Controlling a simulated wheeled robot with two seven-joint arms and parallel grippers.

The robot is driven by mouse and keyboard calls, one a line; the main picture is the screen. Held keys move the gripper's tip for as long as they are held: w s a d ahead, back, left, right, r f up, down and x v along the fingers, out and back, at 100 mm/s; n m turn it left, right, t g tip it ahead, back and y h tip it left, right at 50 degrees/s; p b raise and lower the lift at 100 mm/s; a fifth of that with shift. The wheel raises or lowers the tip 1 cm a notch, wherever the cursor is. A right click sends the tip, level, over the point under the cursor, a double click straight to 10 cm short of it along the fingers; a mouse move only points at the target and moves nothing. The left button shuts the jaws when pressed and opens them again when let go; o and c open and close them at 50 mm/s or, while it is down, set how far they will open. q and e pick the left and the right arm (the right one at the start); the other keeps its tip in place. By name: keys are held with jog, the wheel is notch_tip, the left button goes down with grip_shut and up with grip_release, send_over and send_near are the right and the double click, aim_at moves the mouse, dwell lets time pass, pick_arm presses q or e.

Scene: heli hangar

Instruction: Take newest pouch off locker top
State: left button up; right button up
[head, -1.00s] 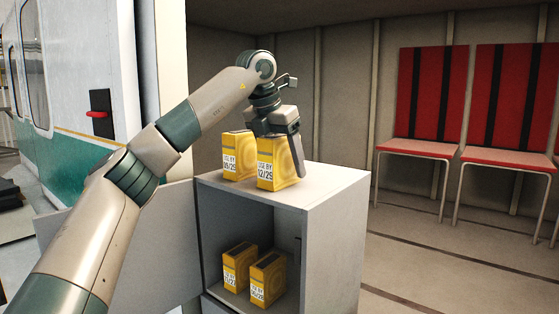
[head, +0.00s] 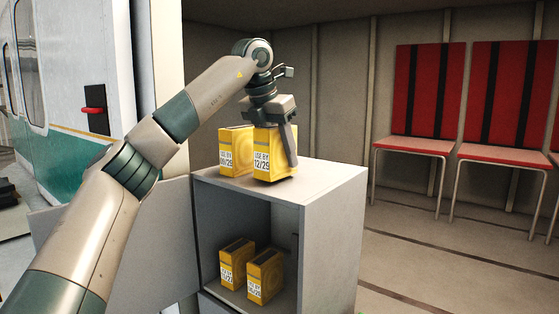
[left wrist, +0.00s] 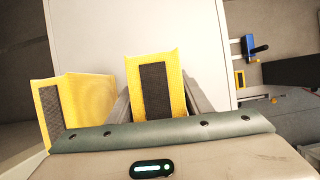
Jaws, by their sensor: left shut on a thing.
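My left gripper (head: 276,150) points down and is shut on a yellow pouch (head: 266,171) labelled "USE BY 12/29". The pouch is upright over the grey locker's top (head: 322,175); its bottom looks at or just above the surface. Another yellow pouch (head: 235,150) stands close to its left on the locker top, its date partly unclear. In the left wrist view, the held pouch (left wrist: 155,65) shows its dark top strip between my fingers, and the other pouch (left wrist: 85,100) stands at the left. My right gripper is not in view.
Two more yellow pouches, a left one (head: 233,262) and a right one (head: 264,276), stand inside the open locker compartment below. The locker door (head: 150,235) hangs open to the left. Red chairs (head: 415,110) stand along the back wall. The right part of the locker top is clear.

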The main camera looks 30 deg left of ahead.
pick_arm(q)
jog(key=shift+r, duration=0.45)
jog(key=shift+d+r+b, duration=0.2)
jog(key=shift+r+b, duration=0.2)
jog(key=shift+r, duration=0.15)
jog(key=shift+d+r+b, duration=0.15)
jog(key=shift+r+b, duration=0.25)
jog(key=shift+r, duration=0.1)
jog(key=d+r+b, duration=0.3)
jog(key=d+r, duration=0.4)
jog(key=d, duration=0.4)
jog(key=shift+w, duration=0.2)
